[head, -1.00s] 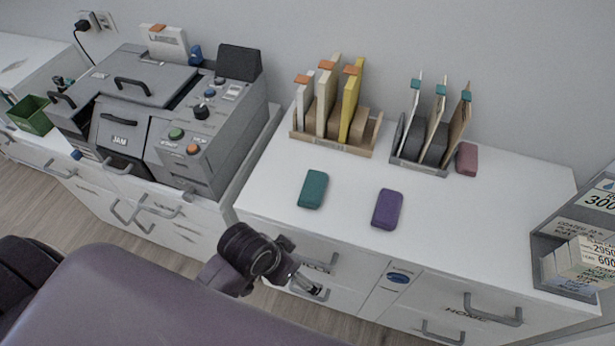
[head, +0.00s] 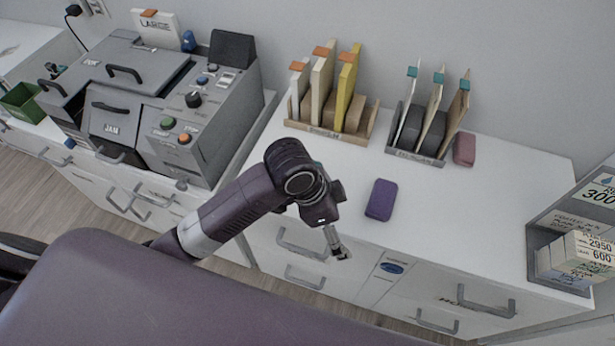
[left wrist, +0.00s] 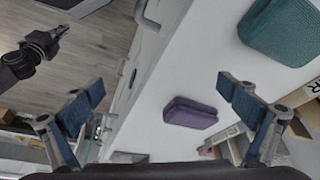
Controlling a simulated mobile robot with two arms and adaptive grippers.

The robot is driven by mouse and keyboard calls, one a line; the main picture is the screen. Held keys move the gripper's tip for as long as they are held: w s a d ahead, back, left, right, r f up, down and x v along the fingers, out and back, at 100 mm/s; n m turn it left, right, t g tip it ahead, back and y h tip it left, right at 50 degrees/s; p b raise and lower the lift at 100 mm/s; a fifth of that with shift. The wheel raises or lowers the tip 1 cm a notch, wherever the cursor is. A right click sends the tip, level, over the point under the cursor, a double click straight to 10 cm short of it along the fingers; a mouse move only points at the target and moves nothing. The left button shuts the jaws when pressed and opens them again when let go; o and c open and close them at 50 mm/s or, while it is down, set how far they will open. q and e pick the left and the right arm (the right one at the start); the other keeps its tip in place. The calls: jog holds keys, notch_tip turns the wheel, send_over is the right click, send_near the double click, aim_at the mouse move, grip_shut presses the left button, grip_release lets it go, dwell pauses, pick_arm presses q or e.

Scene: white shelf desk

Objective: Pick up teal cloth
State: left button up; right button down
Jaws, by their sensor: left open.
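The teal cloth (left wrist: 283,28) is a rounded, block-like teal piece on the white desk top, at the upper right of the left wrist view. In the head view my left arm hides nearly all of it. My left gripper (head: 338,250) is open and empty, pointing down by the desk's front edge. In the left wrist view its two fingers (left wrist: 161,90) stand wide apart, with the teal cloth beyond the right finger, not between them. What appears to be my right gripper (left wrist: 45,42) is small at the upper left of that view; its jaws are unclear.
A purple block (head: 381,199) lies on the desk right of my left gripper. Behind stand a wooden file rack (head: 328,133), a grey rack (head: 415,155) and a dusty-red block (head: 464,149). A grey machine (head: 150,100) is at left, a box shelf (head: 575,240) at right.

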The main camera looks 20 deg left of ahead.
pick_arm(q)
jog(key=w+a+r+m, duration=0.1)
jog(key=w, duration=0.1)
jog(key=w+a+r+m+y, duration=0.1)
jog(key=w+a+r+m+g+y, duration=0.1)
jog(key=w, duration=0.1)
jog(key=shift+w+a+m, duration=0.15)
jog(key=shift+w+m, duration=0.15)
jog(key=shift+w, duration=0.05)
jog(key=w+a+r, duration=0.1)
jog(key=a, duration=0.1)
jog(key=w+a+r+y, duration=0.1)
jog(key=w+a+r, duration=0.1)
jog(key=a, duration=0.1)
jog(key=w+a+r+m+g+y, duration=0.1)
jog(key=w+a+r, duration=0.1)
jog(key=shift+a, duration=0.2)
notch_tip(320, 180, down, 8)
jog(key=shift+r+p, duration=0.2)
jog(key=shift+p, duration=0.2)
jog(key=shift+c, duration=0.4)
jog(key=c, duration=1.2)
jog(key=shift+o, duration=0.2)
jog(key=shift+r, duration=0.15)
notch_tip(320, 180, up, 20)
jog(key=shift+b, duration=0.3)
